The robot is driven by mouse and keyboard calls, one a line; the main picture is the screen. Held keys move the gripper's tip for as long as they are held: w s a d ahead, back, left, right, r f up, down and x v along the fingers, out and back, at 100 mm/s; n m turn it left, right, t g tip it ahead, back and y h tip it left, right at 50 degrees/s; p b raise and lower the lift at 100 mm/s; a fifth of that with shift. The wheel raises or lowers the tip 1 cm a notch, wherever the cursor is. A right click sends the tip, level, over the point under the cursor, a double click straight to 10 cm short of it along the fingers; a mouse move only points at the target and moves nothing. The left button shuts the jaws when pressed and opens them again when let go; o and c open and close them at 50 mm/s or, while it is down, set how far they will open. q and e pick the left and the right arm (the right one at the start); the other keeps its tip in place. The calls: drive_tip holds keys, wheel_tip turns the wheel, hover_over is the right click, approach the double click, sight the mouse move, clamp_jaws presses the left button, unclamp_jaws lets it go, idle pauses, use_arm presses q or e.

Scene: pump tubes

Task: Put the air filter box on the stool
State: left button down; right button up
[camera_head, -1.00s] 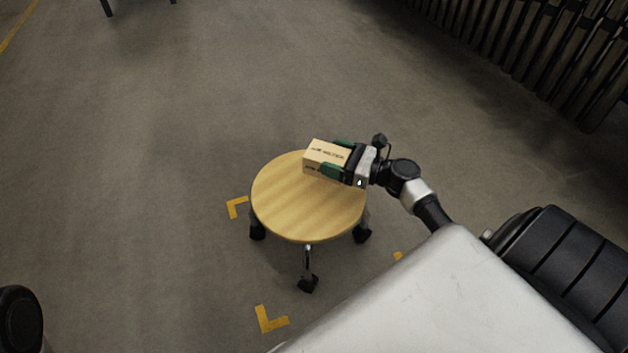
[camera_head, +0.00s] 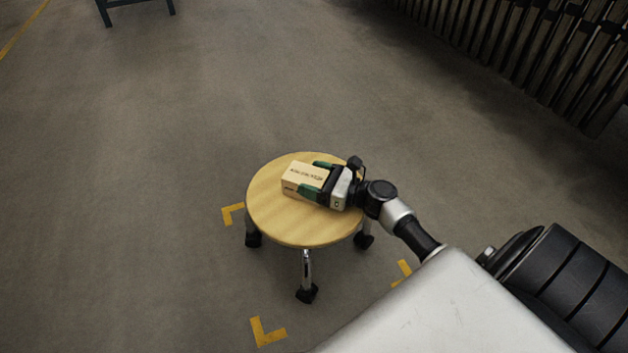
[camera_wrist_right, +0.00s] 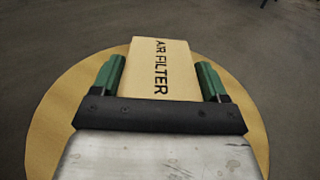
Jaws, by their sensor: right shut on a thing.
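The air filter box (camera_head: 304,176) is a small tan cardboard box with dark lettering. In the right wrist view the box (camera_wrist_right: 158,75) shows the words AIR FILTER and sits between the green fingers. My right gripper (camera_head: 315,181) is shut on the box from the right side, over the stool. The stool (camera_head: 275,218) has a round light-wood seat, metal legs and black feet. The box is over the middle of the seat; I cannot tell whether its underside touches the wood. The seat also shows in the right wrist view (camera_wrist_right: 50,135). My left gripper is not in view.
Yellow corner marks (camera_head: 266,333) lie on the grey floor around the stool. A row of dark upright slats (camera_head: 530,60) stands at the upper right. A dark-legged piece of furniture (camera_head: 137,4) is at the top left. The floor left of the stool is clear.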

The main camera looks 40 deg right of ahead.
drive_tip(key=o, duration=0.5)
drive_tip(key=shift+f, duration=0.15)
drive_tip(key=o, duration=0.5)
drive_tip(key=shift+c, duration=0.2)
